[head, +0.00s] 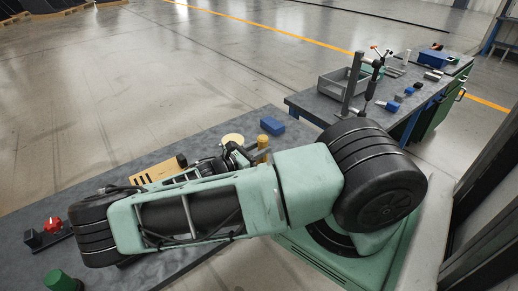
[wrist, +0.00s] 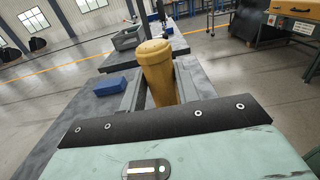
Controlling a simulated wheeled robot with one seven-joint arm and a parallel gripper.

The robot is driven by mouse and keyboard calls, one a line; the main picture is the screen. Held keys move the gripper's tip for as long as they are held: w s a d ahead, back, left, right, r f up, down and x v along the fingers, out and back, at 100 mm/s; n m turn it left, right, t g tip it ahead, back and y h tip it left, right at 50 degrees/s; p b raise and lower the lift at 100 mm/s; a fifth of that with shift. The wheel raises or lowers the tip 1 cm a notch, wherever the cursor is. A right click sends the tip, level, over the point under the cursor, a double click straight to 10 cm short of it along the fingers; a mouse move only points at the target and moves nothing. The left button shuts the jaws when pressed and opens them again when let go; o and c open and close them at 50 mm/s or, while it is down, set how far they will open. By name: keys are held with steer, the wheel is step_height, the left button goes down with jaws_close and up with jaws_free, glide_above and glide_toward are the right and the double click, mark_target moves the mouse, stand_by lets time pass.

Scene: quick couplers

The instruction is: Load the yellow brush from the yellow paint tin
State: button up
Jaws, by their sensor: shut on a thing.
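My gripper (wrist: 158,88) is shut on a yellow-brown, round-topped cylinder, which I take to be the handle of the yellow brush (wrist: 155,65). It stands nearly upright between the two grey fingers. In the head view the yellow brush (head: 263,143) shows just beyond my arm, above the grey bench. Its lower end and bristles are hidden. A pale yellow round top (head: 232,139) shows just left of it and may be the yellow paint tin. My arm hides what is below it, so I cannot tell whether brush and tin touch. The wrist view shows no tin.
A blue block (head: 272,126) lies on the grey bench (head: 215,131) beyond the brush. A slotted yellow rack (head: 160,170) stands left of it. A red part (head: 52,224) and a green cylinder (head: 62,281) are at lower left. A second bench with a grey bin (head: 343,83) stands behind right.

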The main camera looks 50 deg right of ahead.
mark_target(259, 139)
steer(key=shift+f+b, duration=0.35)
steer(key=shift+f, duration=0.35)
stand_by(1.1)
steer(key=shift+r, duration=0.1)
steer(key=shift+r+p, duration=2.75)
steer(key=shift+r, duration=0.8)
steer(key=shift+f, duration=0.1)
